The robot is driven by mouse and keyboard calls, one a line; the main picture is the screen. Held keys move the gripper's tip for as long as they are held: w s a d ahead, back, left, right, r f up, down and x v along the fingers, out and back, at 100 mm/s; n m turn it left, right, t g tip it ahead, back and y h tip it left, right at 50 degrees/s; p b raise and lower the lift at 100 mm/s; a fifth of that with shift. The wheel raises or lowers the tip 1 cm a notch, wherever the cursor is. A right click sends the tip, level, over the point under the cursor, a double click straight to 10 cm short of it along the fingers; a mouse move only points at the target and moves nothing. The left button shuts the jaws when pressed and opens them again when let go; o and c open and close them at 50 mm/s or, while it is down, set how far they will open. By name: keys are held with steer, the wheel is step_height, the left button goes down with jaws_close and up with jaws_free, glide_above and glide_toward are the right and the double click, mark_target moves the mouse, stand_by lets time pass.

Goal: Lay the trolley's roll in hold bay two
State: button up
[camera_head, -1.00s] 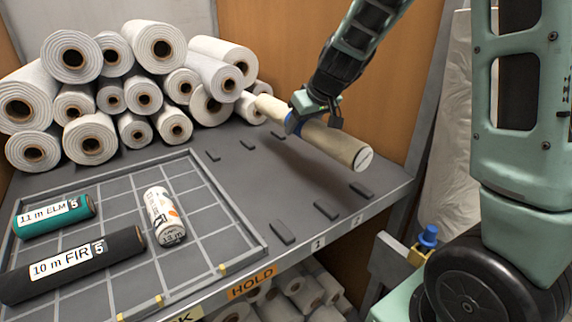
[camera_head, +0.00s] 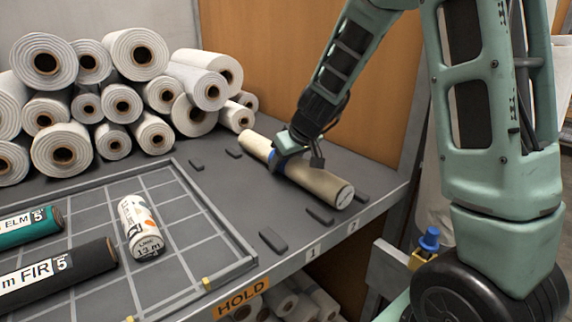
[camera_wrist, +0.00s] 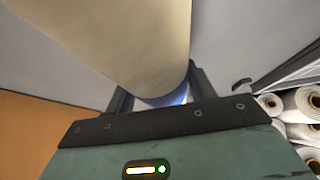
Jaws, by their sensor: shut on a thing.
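The cream roll (camera_head: 325,186) has a blue band near its middle and a pale near end. My gripper (camera_head: 296,163) is shut around its middle from above. In the wrist view the roll (camera_wrist: 125,35) fills the upper left, with blue showing at the jaws (camera_wrist: 165,98). The roll lies level or nearly so along hold bay two, its near end above the shelf (camera_head: 245,195) edge marked 2 (camera_head: 352,227). It is low, between a dark pad (camera_head: 320,215) on its left and another (camera_head: 361,198) partly showing on its right. I cannot tell whether it touches the shelf.
Bay one, marked 1 (camera_head: 313,251), is empty, with a pad (camera_head: 272,240) at its left. A gridded tray (camera_head: 190,262) holds a white roll (camera_head: 140,226), a black roll (camera_head: 60,275) and a green roll (camera_head: 30,225). White rolls (camera_head: 130,55) are piled behind.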

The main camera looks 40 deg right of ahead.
steer(key=shift+f, duration=0.1)
steer(key=o, duration=1.3)
steer(key=shift+c, duration=0.2)
